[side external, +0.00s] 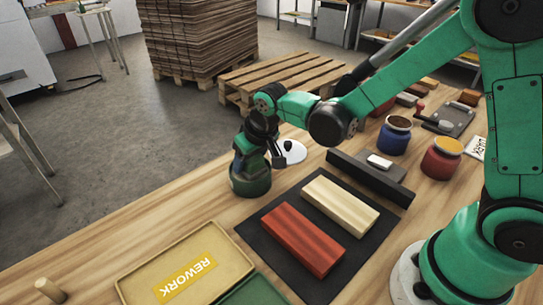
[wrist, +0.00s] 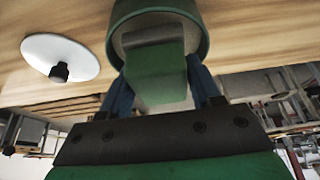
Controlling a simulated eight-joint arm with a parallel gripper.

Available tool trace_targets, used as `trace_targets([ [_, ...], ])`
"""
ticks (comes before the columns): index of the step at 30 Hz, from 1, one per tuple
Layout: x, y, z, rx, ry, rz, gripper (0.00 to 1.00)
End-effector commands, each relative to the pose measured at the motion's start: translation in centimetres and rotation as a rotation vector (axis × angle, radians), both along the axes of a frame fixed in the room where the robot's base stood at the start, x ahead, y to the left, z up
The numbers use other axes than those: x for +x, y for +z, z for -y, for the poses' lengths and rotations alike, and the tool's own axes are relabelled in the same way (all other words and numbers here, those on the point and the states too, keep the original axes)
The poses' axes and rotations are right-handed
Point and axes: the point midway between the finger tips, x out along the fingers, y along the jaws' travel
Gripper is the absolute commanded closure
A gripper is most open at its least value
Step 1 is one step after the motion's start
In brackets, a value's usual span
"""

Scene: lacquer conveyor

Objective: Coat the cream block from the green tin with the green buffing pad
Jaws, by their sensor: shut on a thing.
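The cream block (side external: 341,204) lies on a black mat (side external: 257,226), beside a reddish block (side external: 303,238). The green tin (side external: 249,173) stands open on the table to the left of the mat; its round mouth also shows in the wrist view (wrist: 200,42). My gripper (side external: 266,150) is over the tin, with its blue fingers (wrist: 162,85) shut on the green buffing pad (wrist: 157,78). The far end of the pad reaches into the tin's mouth. Its working face and the tin's contents are hidden.
A white lid with a black knob (side external: 290,152) lies right behind the tin. A dark holder (side external: 357,173) with a white piece stands behind the mat. Blue (side external: 394,138) and red (side external: 441,160) jars stand farther right. A REWORK tray (side external: 152,268) is at front left.

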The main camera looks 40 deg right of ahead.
Motion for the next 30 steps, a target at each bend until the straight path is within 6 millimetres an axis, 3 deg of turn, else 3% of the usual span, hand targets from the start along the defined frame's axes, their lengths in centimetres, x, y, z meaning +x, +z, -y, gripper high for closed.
trace_targets([
  [30,0.03,-1.02,-0.01,0.0,0.0,0.0,0.95],
])
